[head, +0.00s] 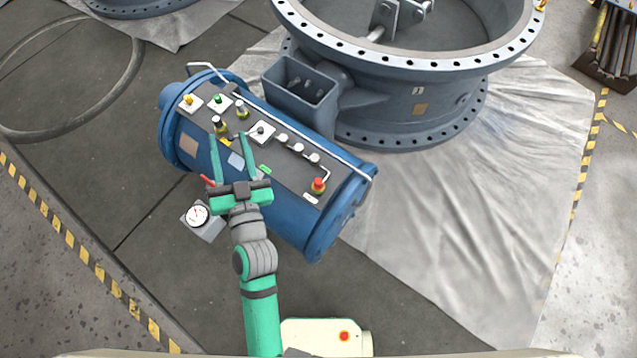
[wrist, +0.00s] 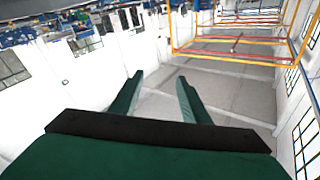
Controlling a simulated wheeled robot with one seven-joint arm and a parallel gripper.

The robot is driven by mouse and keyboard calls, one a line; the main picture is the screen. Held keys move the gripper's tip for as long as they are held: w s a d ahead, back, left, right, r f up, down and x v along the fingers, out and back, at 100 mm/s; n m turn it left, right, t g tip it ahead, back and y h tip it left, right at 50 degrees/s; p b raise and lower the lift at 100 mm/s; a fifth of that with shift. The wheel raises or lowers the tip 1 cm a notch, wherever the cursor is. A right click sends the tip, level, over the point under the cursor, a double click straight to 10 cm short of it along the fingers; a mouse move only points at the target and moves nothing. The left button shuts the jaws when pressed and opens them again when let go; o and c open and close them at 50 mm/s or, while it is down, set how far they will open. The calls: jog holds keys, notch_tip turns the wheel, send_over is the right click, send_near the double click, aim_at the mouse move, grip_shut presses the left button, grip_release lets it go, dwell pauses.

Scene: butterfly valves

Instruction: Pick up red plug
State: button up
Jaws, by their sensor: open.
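In the head view, a small red rod-like piece (head: 207,181) shows at the left side of my gripper's base, by the blue cylinder's front edge; part of it may be hidden. A red mushroom-shaped knob (head: 318,184) stands at the right end of the grey control panel (head: 297,180). I cannot tell which of the two is the red plug. My green gripper (head: 228,138) is open and empty, its fingers over the panel's left half, well left of the red knob. The wrist view shows the same open fingers (wrist: 160,77) and no red plug.
The blue cylinder (head: 285,225) carries several knobs and a pipe. A gauge box (head: 205,222) lies at its lower left. A large grey valve (head: 405,90) stands behind, on plastic sheeting (head: 470,220). The wrist view shows white walls and an orange rack (wrist: 235,40).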

jog(key=w+a+r+n+g+y, duration=0.35)
jog(key=a+r+n+y, duration=0.2)
jog(key=a+n, duration=0.3)
jog(key=w+a+r+n+g+y, duration=0.2)
jog(key=a+r+n+g+y, duration=0.3)
jog(key=a+r+n, duration=0.3)
jog(key=n+g+h, duration=0.9)
jog(key=g+h, duration=0.1)
jog(key=h, duration=0.6)
send_near(318, 181)
jog(key=shift+d+f, duration=0.2)
jog(key=shift+f, duration=1)
jog(key=shift+w+a+f, duration=0.1)
jog(key=shift+a+f, duration=0.05)
jog(key=shift+f, duration=1.45)
jog(key=shift+a+f, duration=0.2)
jog(key=shift+f, duration=1.45)
grip_shut()
